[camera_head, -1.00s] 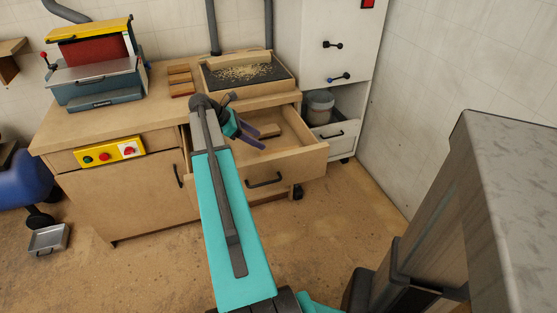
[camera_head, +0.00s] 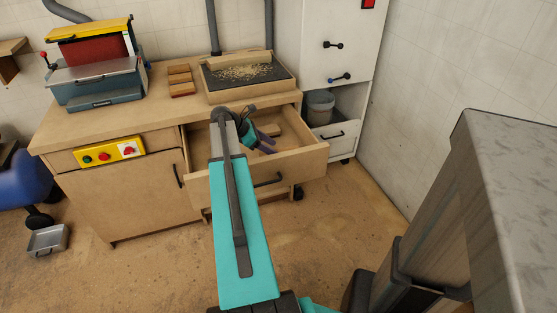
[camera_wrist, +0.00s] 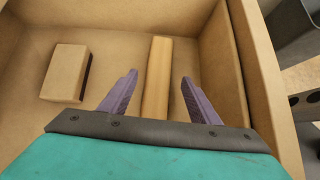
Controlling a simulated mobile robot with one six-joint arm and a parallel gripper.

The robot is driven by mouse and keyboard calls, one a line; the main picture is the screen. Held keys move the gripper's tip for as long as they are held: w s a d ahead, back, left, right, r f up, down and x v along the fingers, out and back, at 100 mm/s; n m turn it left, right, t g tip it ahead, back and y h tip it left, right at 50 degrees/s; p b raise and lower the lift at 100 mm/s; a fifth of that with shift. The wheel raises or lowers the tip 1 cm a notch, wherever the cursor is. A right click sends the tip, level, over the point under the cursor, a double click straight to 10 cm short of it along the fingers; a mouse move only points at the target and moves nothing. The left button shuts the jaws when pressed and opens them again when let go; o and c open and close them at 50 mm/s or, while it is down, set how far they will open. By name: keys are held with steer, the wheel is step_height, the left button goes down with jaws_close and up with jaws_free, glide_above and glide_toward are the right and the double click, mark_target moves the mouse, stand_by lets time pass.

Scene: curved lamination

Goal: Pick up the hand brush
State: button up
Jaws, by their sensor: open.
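A long pale wooden bar (camera_wrist: 157,78) lies on the floor of the open drawer (camera_wrist: 22,62). It looks like the hand brush, seen from above; I see no bristles on it. My gripper (camera_wrist: 158,85) is open, its two purple fingers on either side of the bar with a gap to each. I cannot tell how high the fingertips are above the drawer floor. In the head view my gripper (camera_head: 266,142) is inside the drawer, partly hidden by my arm. The near end of the bar is hidden behind my gripper's body.
A wooden block with a dark side (camera_wrist: 65,72) lies left of the bar in the drawer. The drawer's right wall (camera_wrist: 223,70) is close to my right finger.

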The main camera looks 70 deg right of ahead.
mark_target(279, 151)
steer(key=shift+x, duration=2.55)
steer(key=shift+w, duration=0.1)
steer(key=c, duration=1.2)
